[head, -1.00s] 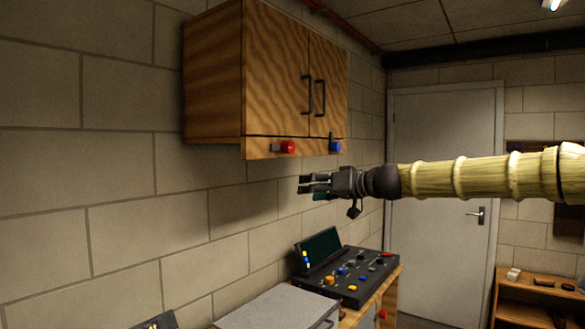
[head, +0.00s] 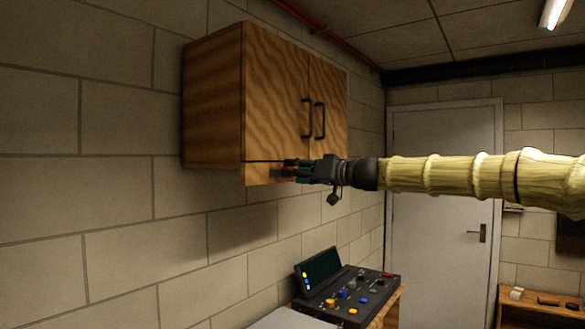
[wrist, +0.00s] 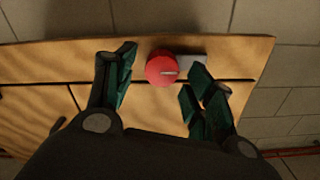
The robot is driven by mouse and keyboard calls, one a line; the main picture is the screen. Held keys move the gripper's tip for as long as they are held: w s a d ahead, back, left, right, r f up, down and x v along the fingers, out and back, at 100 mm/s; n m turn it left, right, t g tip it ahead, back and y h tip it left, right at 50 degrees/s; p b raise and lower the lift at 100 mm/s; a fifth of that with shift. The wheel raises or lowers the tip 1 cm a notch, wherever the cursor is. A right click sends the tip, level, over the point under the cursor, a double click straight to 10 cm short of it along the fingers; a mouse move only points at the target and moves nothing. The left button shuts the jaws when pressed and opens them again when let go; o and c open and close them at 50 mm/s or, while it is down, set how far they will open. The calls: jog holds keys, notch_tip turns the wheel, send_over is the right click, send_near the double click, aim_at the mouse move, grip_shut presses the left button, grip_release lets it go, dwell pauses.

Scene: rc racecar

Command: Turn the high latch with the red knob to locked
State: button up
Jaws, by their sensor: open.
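The red knob (wrist: 160,69) sits on the lower front strip of the wooden wall cabinet (head: 275,85). A short grey latch bar (wrist: 192,62) extends from it to the right in the wrist view, roughly level with the cabinet edge. The knob face has a pale mark. My gripper (head: 287,169) is at the cabinet's lower front edge. In the wrist view its open fingers lie on either side of the knob, with visible gaps; contact cannot be told. In the head view the gripper hides the knob and latch.
Two dark door handles (head: 313,119) stand out just above my gripper. A control panel (head: 345,290) with knobs and a screen sits on the bench below. A grey door (head: 440,190) is behind my arm. The air between cabinet and panel is clear.

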jog(key=shift+x, duration=0.85)
jog(key=c, duration=1)
